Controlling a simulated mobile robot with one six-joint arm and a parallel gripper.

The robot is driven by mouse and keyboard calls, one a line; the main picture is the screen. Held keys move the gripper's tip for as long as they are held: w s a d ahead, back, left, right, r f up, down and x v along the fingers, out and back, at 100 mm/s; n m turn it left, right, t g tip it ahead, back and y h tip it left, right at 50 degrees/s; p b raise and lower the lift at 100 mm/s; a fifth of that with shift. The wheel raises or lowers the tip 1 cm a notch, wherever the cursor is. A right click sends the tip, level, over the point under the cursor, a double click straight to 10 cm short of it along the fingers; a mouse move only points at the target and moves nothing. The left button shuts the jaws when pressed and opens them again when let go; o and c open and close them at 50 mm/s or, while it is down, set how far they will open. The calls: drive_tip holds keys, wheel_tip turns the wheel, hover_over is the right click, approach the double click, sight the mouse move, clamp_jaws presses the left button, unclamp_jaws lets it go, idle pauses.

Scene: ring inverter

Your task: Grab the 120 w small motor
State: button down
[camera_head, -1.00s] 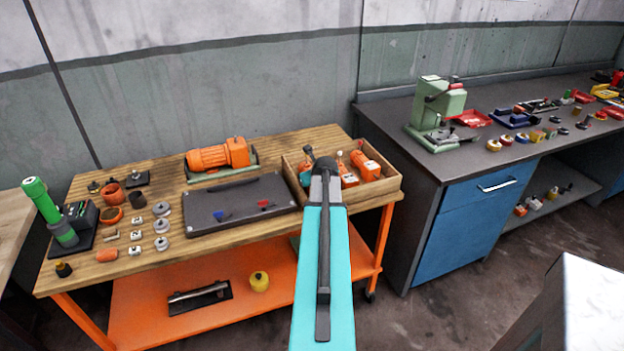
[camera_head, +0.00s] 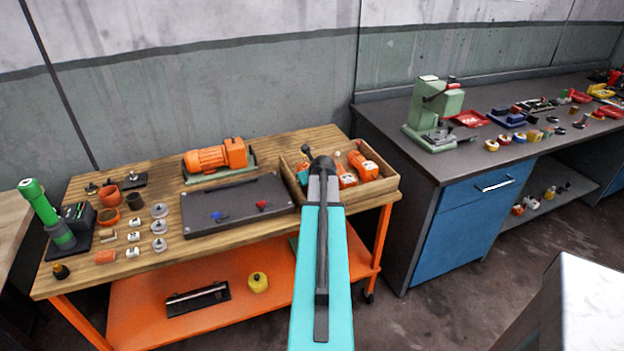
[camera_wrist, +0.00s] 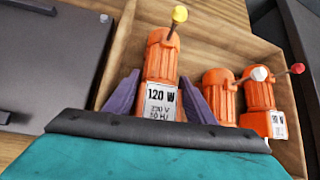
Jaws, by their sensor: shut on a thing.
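The 120 W small motor (camera_wrist: 162,75) is an orange ribbed cylinder with a white label reading "120 W" and a yellow-knobbed stalk. It stands in a wooden box in the wrist view. My gripper (camera_wrist: 158,97) has its purple fingers on both sides of the motor, shut on it around the label.
The wooden box (camera_head: 376,193) sits at the right end of the orange-framed workbench. A dark closed case (camera_head: 235,205) lies left of it, with a larger orange motor (camera_head: 215,157) behind. A blue-drawer bench (camera_head: 470,220) stands to the right.

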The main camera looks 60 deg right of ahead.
drive_tip(key=shift+r+b, duration=0.75)
drive_tip(key=shift+r, duration=4.15)
drive_tip(key=shift+w, duration=0.1)
